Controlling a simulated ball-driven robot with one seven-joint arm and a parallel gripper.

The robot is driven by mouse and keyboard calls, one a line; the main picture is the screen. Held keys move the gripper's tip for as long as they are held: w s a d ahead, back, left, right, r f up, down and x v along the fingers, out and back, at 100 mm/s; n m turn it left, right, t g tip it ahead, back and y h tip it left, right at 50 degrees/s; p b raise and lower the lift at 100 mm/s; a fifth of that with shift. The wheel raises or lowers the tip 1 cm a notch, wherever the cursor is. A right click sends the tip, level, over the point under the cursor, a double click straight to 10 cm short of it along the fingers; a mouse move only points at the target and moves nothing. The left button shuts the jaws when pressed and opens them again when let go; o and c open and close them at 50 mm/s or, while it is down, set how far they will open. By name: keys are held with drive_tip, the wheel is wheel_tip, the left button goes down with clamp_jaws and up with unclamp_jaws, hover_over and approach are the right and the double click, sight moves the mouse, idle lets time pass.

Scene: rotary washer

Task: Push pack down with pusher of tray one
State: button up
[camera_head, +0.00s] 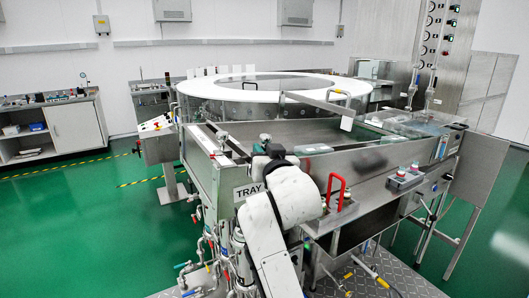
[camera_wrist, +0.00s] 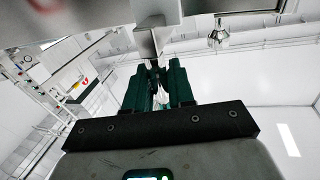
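The tray label (camera_head: 248,191) is partly covered by my white arm, so its number does not show. My gripper (camera_head: 270,148) is dark and small in the head view, at the near edge of the steel trough (camera_head: 300,132). In the wrist view my green-black fingers (camera_wrist: 159,80) stand a little apart beneath a metal bracket-like part (camera_wrist: 157,18), possibly the pusher. Its narrow lower end reaches the fingertips. I cannot tell whether they grip it. A pale flat piece (camera_head: 313,149), possibly the pack, lies just right of the gripper.
A round white-rimmed drum (camera_head: 262,93) stands behind the trough. A red handle (camera_head: 335,190) is close to the right of my arm. A slanted metal bar (camera_head: 318,103) crosses above the trough. Pipes and valves (camera_head: 215,255) crowd the lower left. Green floor is open at left.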

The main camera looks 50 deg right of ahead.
clamp_jaws()
